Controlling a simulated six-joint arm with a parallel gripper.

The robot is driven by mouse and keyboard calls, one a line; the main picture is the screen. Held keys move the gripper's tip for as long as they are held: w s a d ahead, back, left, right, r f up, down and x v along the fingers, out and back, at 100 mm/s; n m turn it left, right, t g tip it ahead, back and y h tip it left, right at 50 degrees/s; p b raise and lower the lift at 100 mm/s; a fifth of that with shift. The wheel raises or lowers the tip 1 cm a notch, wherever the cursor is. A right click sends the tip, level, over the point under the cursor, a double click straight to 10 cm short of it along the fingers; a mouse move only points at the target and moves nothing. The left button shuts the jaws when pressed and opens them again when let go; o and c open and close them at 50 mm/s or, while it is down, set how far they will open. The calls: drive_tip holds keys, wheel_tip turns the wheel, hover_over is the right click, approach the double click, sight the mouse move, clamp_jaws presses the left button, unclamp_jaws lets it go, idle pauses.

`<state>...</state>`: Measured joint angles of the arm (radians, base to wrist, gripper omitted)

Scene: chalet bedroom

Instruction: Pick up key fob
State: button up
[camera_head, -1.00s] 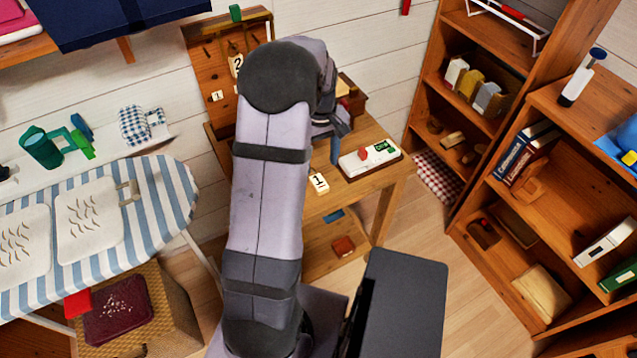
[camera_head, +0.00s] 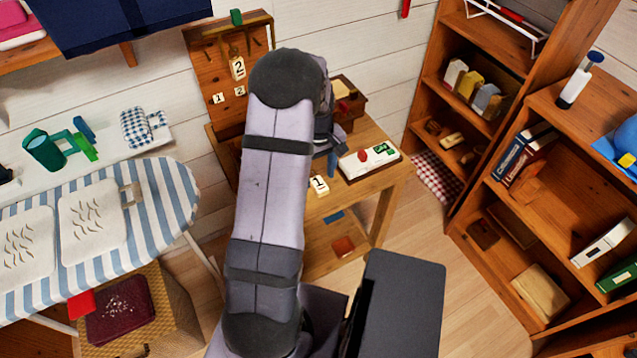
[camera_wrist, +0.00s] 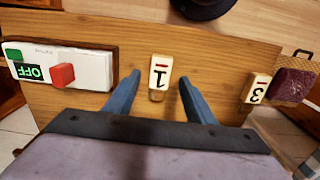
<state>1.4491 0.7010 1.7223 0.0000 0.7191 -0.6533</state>
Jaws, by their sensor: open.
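A cream key fob marked 1 (camera_wrist: 160,74) lies on the wooden table, its lower end brown. It also shows in the head view (camera_head: 319,185), just right of my arm. My gripper (camera_wrist: 158,82) is open and empty, with one blue finger on each side of this fob in the wrist view. I cannot tell whether the fingertips reach the fob's height. A second fob marked 3 (camera_wrist: 256,91) is to the right in the wrist view. In the head view my arm hides most of my gripper (camera_head: 332,160).
A wooden board (camera_head: 205,62) with hanging numbered tags stands behind the table. A striped ironing board (camera_head: 150,205) is left; shelves (camera_head: 480,190) are right.

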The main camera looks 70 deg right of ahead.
sight(319, 183)
drive_tip(key=shift+f, duration=1.15)
drive_tip(key=shift+c, duration=0.6)
drive_tip(key=c, duration=1)
drive_tip(key=shift+r, duration=0.1)
wheel_tip(319, 183, up, 10)
drive_tip(key=b, duration=0.1)
